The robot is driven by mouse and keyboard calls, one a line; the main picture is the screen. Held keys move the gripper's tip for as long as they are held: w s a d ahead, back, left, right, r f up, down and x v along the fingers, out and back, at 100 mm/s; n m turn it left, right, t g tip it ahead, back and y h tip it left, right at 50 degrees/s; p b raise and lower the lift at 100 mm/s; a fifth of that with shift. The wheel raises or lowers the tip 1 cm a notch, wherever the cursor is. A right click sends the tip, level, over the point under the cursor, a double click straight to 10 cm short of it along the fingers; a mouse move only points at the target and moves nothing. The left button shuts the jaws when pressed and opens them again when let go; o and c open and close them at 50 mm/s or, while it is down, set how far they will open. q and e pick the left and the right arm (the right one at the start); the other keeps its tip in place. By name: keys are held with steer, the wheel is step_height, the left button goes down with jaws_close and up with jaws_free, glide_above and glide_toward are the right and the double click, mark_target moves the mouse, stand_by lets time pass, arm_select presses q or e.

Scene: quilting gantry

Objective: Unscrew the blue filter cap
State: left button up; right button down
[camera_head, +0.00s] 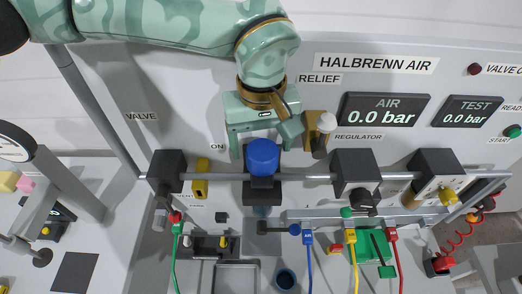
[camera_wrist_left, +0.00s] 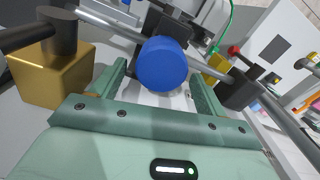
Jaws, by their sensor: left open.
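The blue filter cap (camera_head: 263,157) sits on top of a black filter block (camera_head: 263,188) on the horizontal pipe, in the middle of the head view. My left gripper (camera_head: 262,150) reaches down from above, green, with its fingers apart on either side of the cap. In the left wrist view the blue cap (camera_wrist_left: 163,64) appears round, ahead of and between the two open fingers (camera_wrist_left: 160,80). A gap shows between the cap and the fingers. My right gripper is not in view.
A gold block with a regulator knob (camera_head: 326,123) stands close to the right of my left gripper. Black blocks (camera_head: 167,170) sit along the pipe (camera_head: 225,176). A panel with displays (camera_head: 384,109) stands behind. Coloured hoses (camera_head: 308,250), a grey tray (camera_head: 236,266) and a green board (camera_head: 374,248) lie below.

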arm_select(q)
steer(key=shift+w+d, duration=0.1)
steer(key=c, duration=1.2)
steer(key=shift+o, duration=0.2)
steer(key=shift+f+n+b, duration=0.1)
steer(key=shift+n+b, duration=1.15)
steer(key=shift+n, duration=0.65)
steer(key=shift+n+b, duration=0.8)
steer(key=shift+b, duration=0.1)
jaws_close()
steer(key=shift+s+n+b, duration=0.2)
steer(key=shift+n+b, duration=0.1)
steer(key=shift+n, duration=0.1)
steer(key=shift+n+b, duration=0.3)
steer(key=shift+n, duration=0.3)
steer(key=shift+s+r, duration=0.1)
steer(key=shift+r, duration=0.15)
